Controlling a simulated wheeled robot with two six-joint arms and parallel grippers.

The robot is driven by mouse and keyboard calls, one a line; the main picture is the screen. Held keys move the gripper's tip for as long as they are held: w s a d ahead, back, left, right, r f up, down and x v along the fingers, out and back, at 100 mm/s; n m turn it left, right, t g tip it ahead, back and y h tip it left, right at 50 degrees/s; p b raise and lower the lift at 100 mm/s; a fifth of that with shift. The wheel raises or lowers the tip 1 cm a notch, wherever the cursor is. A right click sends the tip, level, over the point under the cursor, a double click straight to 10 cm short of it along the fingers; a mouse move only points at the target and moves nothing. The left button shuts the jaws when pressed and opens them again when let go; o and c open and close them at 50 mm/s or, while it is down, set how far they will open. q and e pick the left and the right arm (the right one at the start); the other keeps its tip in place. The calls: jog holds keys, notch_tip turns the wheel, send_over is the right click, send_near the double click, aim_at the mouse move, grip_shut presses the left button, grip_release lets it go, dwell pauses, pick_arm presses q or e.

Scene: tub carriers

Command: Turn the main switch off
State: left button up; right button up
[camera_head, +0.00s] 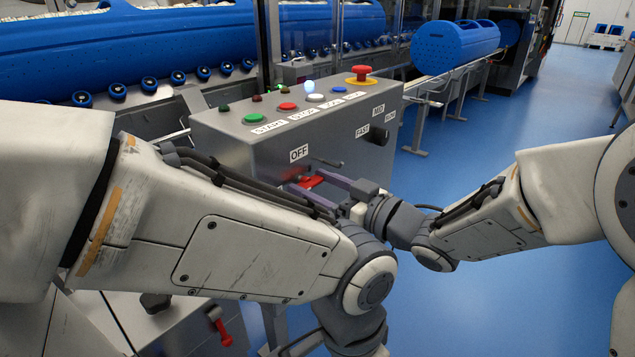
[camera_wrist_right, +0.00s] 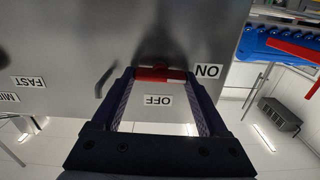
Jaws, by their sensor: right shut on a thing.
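The main switch's red handle (camera_head: 312,181) is on the front face of the grey control box (camera_head: 225,128), below the OFF label (camera_head: 299,153). In the right wrist view the handle (camera_wrist_right: 160,74) lies crosswise, one end towards the ON label (camera_wrist_right: 207,71), with the OFF label (camera_wrist_right: 158,100) beside its middle. My right gripper (camera_head: 318,178) is shut on the handle, one finger at each end of it. In the head view the left forearm hides part of the box front. My left arm crosses the foreground; its gripper does not show.
Coloured buttons and a red emergency stop (camera_head: 361,71) are on top of the box. A FAST/MID selector knob (camera_head: 377,135) is to the right of the switch. A blue tub (camera_head: 455,48) rests on a conveyor behind. The blue floor on the right is clear.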

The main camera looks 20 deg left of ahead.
jog(key=m+p, duration=0.4)
jog(key=p, duration=0.1)
jog(key=m+p, duration=0.9)
jog(key=p, duration=0.1)
jog(key=shift+w+d+r+p, duration=0.1)
jog(key=shift+w+d+p, duration=0.05)
jog(key=shift+w+p, duration=0.2)
jog(key=shift+f+m+p, duration=0.15)
jog(key=shift+m+p, duration=0.75)
jog(key=shift+m, duration=0.25)
jog(key=shift+f+m+p, duration=0.1)
jog(key=shift+m+p, duration=0.75)
jog(key=shift+m, duration=0.3)
jog(key=o, duration=1.3)
jog(key=shift+c, duration=0.2)
jog(key=shift+s, duration=0.1)
jog(key=v, duration=1)
jog(key=shift+d, duration=0.25)
